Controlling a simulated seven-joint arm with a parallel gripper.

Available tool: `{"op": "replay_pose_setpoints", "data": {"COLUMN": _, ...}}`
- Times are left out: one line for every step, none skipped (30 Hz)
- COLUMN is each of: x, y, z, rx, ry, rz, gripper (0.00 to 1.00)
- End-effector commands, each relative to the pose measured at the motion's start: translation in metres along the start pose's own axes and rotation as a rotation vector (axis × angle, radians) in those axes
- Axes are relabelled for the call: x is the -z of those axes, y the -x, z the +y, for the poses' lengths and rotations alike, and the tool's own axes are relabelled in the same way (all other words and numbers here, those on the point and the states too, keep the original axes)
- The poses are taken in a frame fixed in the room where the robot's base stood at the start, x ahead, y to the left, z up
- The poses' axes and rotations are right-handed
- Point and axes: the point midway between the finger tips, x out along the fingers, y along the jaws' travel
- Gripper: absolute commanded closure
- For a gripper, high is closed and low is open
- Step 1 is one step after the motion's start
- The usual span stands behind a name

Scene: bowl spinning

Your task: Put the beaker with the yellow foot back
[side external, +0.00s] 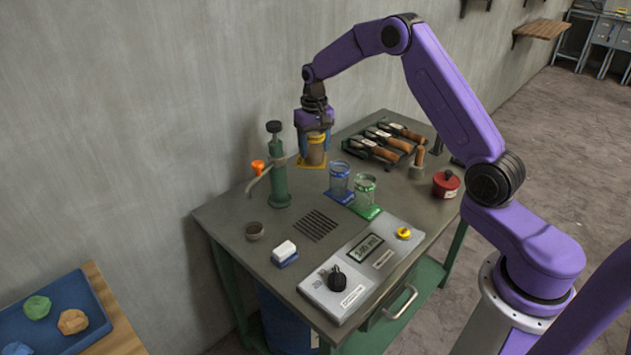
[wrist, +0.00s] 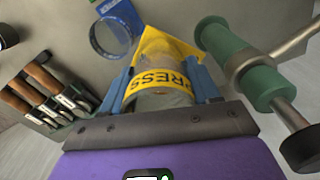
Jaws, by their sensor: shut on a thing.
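The beaker with the yellow foot (side external: 316,155) is upright at the back of the bench, with a yellow band near its rim and brownish contents or wall below. The band, lettered "PRESS", shows in the wrist view (wrist: 158,79). A yellow square (side external: 311,164) shows at the beaker's base, also in the wrist view (wrist: 172,42). I cannot tell whether the base touches the bench. My gripper (side external: 315,136) points down, its blue fingers shut on the beaker's upper part from both sides. The fingers hide part of the beaker wall.
A clear beaker with a blue square (side external: 339,180) and one with a green square (side external: 364,190) stand in front, to the right. A green press (side external: 278,170) stands left. Wood-handled tools (side external: 385,140) lie in a rack behind right. A red pot (side external: 447,184) is farther right.

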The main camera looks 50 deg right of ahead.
Motion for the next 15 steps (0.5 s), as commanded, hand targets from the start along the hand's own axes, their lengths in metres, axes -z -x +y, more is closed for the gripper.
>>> {"op": "replay_pose_setpoints", "data": {"x": 0.009, "y": -0.002, "z": 0.005, "rx": 0.000, "ry": -0.085, "rz": 0.001, "gripper": 0.81}}
{"op": "replay_pose_setpoints", "data": {"x": 0.013, "y": -0.003, "z": 0.007, "rx": 0.000, "ry": -0.137, "rz": 0.001, "gripper": 0.81}}
{"op": "replay_pose_setpoints", "data": {"x": 0.019, "y": -0.005, "z": 0.012, "rx": 0.000, "ry": -0.205, "rz": 0.001, "gripper": 0.81}}
{"op": "replay_pose_setpoints", "data": {"x": 0.023, "y": -0.005, "z": 0.015, "rx": 0.000, "ry": -0.255, "rz": 0.002, "gripper": 0.81}}
{"op": "replay_pose_setpoints", "data": {"x": 0.027, "y": -0.006, "z": 0.018, "rx": 0.000, "ry": -0.301, "rz": 0.001, "gripper": 0.81}}
{"op": "replay_pose_setpoints", "data": {"x": 0.031, "y": -0.008, "z": 0.021, "rx": 0.000, "ry": -0.358, "rz": 0.000, "gripper": 0.81}}
{"op": "replay_pose_setpoints", "data": {"x": 0.034, "y": -0.008, "z": 0.023, "rx": 0.001, "ry": -0.399, "rz": 0.001, "gripper": 0.81}}
{"op": "replay_pose_setpoints", "data": {"x": 0.037, "y": -0.009, "z": 0.026, "rx": 0.000, "ry": -0.436, "rz": 0.001, "gripper": 0.81}}
{"op": "replay_pose_setpoints", "data": {"x": 0.040, "y": -0.010, "z": 0.029, "rx": 0.000, "ry": -0.483, "rz": 0.001, "gripper": 0.81}}
{"op": "replay_pose_setpoints", "data": {"x": 0.042, "y": -0.010, "z": 0.031, "rx": 0.000, "ry": -0.513, "rz": 0.001, "gripper": 0.81}}
{"op": "replay_pose_setpoints", "data": {"x": 0.044, "y": -0.011, "z": 0.033, "rx": 0.000, "ry": -0.540, "rz": 0.001, "gripper": 0.81}}
{"op": "replay_pose_setpoints", "data": {"x": 0.046, "y": -0.012, "z": 0.035, "rx": 0.000, "ry": -0.570, "rz": 0.000, "gripper": 0.81}}
{"op": "replay_pose_setpoints", "data": {"x": 0.047, "y": -0.012, "z": 0.036, "rx": 0.001, "ry": -0.591, "rz": 0.001, "gripper": 0.81}}
{"op": "replay_pose_setpoints", "data": {"x": 0.048, "y": -0.012, "z": 0.036, "rx": 0.001, "ry": -0.605, "rz": 0.002, "gripper": 0.81}}
{"op": "replay_pose_setpoints", "data": {"x": 0.049, "y": -0.014, "z": 0.037, "rx": 0.000, "ry": -0.622, "rz": 0.001, "gripper": 0.81}}
